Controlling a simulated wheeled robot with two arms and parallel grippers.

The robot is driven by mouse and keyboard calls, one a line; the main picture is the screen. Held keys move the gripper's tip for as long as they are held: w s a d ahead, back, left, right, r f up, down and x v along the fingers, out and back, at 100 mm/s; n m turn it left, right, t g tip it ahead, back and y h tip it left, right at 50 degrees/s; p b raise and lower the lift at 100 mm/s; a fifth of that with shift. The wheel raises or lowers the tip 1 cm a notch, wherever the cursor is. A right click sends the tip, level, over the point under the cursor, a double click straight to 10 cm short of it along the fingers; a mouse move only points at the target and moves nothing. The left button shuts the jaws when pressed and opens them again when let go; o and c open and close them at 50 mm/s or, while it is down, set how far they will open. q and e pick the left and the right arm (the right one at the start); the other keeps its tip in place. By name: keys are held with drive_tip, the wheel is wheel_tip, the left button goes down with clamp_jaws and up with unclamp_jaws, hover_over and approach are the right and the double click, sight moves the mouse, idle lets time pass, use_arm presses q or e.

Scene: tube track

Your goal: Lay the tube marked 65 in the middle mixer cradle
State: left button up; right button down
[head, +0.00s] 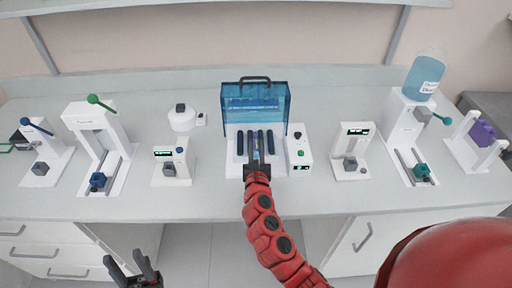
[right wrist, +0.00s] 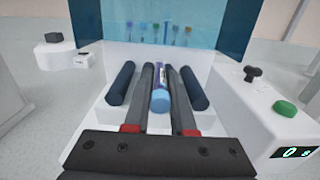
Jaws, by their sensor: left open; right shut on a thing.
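The mixer (head: 233,170) stands mid-bench with its blue clear lid (head: 255,102) raised. Its white bed bears dark blue rollers (right wrist: 120,83); a roller shows on the right too (right wrist: 195,90). My right gripper (head: 256,150) reaches over the middle of the bed, fingers pointing to the back. In the right wrist view its fingers (right wrist: 161,75) are shut on a tube (right wrist: 160,100) with a light blue cap and a white and purple label. The number is not legible. The tube lies lengthwise between the rollers; I cannot tell if it touches them. My left gripper (head: 137,272) is open and empty, low in front of the bench.
A control box (right wrist: 285,115) with a green button, black knob and display adjoins the mixer's right side. White devices stand on both sides, such as one with a display (head: 172,163) and another (head: 352,152). Bare bench top (head: 215,195) lies in front.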

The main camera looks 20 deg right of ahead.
drive_tip(key=shift+s+f, duration=0.1)
drive_tip(key=shift+f, duration=0.2)
